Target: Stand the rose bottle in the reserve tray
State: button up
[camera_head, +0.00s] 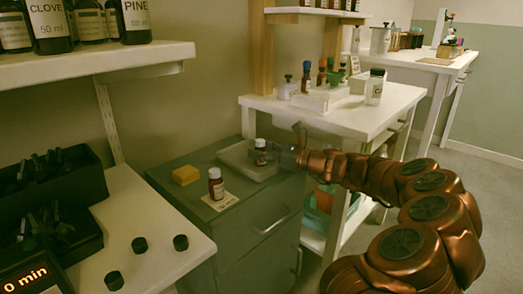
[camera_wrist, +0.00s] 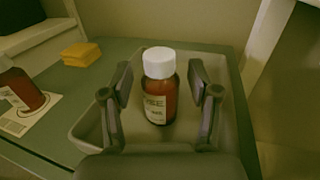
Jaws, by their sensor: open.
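A small brown bottle with a white cap (camera_wrist: 157,100) stands upright inside a pale shallow tray (camera_wrist: 91,138) in the wrist view. My gripper (camera_wrist: 161,82) is open, with one finger on each side of this bottle and visible gaps between. Its label is too blurred to read surely, so I cannot confirm that it is the rose bottle. In the head view the same bottle (camera_head: 260,150) is in the tray (camera_head: 233,158), with my gripper (camera_head: 273,152) reaching it from the right. The bottle's base is partly dim.
A second brown white-capped bottle (camera_head: 216,185) stands on a white card (camera_head: 226,203) on the green cabinet (camera_head: 187,207). A yellow pad (camera_head: 185,175) lies behind it. A white bench (camera_head: 340,120) with bottles stands behind my arm. A shelf of bottles (camera_head: 95,62) hangs upper left.

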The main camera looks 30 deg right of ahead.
jog(key=p+v, duration=0.1)
jog(key=v, duration=0.2)
jog(key=p+v, duration=0.2)
jog(key=v, duration=0.2)
jog(key=p+v, duration=0.1)
jog(key=v, duration=0.2)
jog(key=shift+s+d+r+p, duration=0.15)
jog(key=shift+r+p, duration=0.15)
jog(key=shift+v, duration=0.8)
